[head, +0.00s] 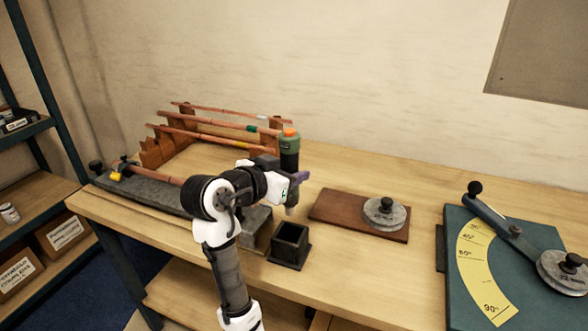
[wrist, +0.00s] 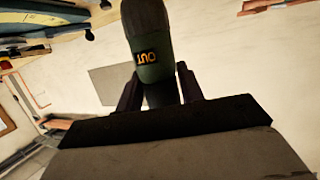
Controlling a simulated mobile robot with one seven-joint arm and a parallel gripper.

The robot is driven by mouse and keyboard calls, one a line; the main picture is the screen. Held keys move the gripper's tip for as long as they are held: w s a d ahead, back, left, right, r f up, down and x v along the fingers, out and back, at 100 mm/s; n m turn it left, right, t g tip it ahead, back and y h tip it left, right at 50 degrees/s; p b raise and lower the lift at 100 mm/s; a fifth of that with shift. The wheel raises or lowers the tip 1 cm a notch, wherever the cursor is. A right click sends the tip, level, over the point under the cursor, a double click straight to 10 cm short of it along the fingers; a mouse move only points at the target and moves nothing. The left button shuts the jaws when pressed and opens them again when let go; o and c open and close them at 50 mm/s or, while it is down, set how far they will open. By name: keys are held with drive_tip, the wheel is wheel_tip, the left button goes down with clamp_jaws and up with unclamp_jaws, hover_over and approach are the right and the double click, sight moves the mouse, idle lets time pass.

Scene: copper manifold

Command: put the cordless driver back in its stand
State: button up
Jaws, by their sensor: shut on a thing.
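The cordless driver, dark with a green section, is held between my gripper's two fingers. In the wrist view its green part (wrist: 148,60) bears a label reading OUT upside down. In the head view the driver (head: 289,148) appears upright, with an orange-and-green top above my gripper (head: 297,180) and a grey tip below. My gripper hides its middle. The stand appears to be the small, black, open-topped square holder (head: 289,245) on the bench. It shows below the driver tip in the picture, with a visible gap; the depth between them is unclear.
A wooden rack (head: 180,140) with copper pipes stands behind at left. A grey slab (head: 145,190) lies at the bench's left. A brown board (head: 335,209) with a round weight (head: 384,212) lies right of the stand. A teal angle plate (head: 460,290) is farther right.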

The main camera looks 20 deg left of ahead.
drive_tip(key=shift+f, duration=0.1)
wheel_tip(320, 180, down, 12)
drive_tip(key=b, duration=0.9)
idle(0.3)
drive_tip(key=o, duration=1.2)
drive_tip(key=shift+o, duration=0.2)
drive_tip(key=shift+f, duration=0.1)
drive_tip(key=b+v, duration=0.2)
drive_tip(key=v, duration=1.2)
